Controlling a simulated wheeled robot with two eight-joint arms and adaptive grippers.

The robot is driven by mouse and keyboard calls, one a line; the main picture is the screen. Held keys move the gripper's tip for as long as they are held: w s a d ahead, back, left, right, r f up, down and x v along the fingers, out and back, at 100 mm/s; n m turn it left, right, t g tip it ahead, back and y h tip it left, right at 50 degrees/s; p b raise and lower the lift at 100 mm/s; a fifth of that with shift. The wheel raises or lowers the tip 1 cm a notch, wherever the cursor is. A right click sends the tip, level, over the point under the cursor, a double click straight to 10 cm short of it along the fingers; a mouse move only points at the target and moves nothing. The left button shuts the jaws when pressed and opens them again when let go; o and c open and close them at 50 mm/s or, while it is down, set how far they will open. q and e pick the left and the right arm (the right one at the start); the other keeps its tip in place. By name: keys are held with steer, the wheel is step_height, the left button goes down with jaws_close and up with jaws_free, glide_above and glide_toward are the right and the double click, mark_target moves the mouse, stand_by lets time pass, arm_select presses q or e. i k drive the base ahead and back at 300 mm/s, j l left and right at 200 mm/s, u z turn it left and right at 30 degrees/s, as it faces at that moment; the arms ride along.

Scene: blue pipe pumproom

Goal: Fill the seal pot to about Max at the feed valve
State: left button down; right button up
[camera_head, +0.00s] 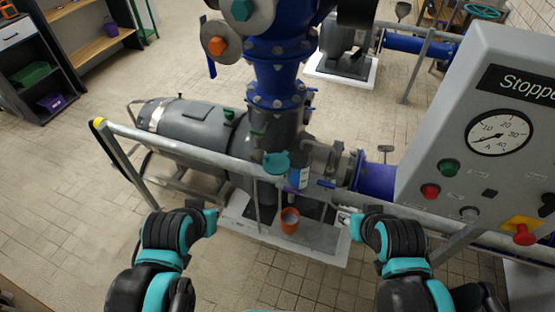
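A small pot (300,178) with a blue and white front, which looks like the seal pot, stands at the pump behind the rail. Its level and any Max mark are too small to read. A small valve with a blue lever (326,185) sits just to its right; I cannot tell if this is the feed valve. A teal round part (276,162) is at its upper left. My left gripper (209,222) is left of the pot, in front of the rail, touching nothing visible. My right gripper (357,226) is to the right, apart from the valve. Their finger openings are unclear.
A grey rail (200,153) runs between me and the pump (190,125). An orange cup (290,220) is low below the pot. A grey control panel (480,140) with a gauge, buttons and a "Stopped" display blocks the right. Open tiled floor lies to the left.

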mark_target(326, 183)
steer(key=k+j, duration=0.6)
steer(key=k, duration=0.25)
steer(key=j+z, duration=0.05)
